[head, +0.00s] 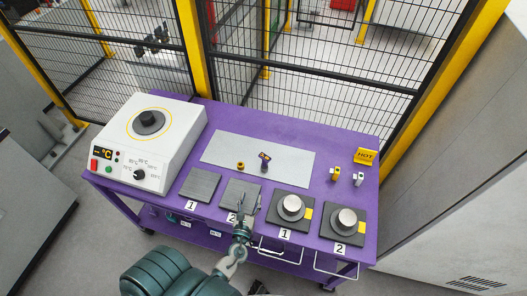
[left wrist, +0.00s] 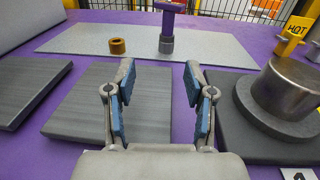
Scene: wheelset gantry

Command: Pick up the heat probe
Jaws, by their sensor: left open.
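A small purple upright tool with a grey lower end, which looks like the heat probe (head: 264,161), stands on the light grey plate (head: 225,150) on the purple table. My left gripper (head: 244,205) is open and empty, over the front of dark pad 2. My right gripper is not in view.
A brass ring (head: 240,166) lies left of the probe. A white heater box (head: 152,140) stands at the left. Metal cylinders (head: 292,205) sit on dark pads at the right, near a yellow HOT sign (head: 366,156). A mesh fence (head: 320,55) rises behind the table.

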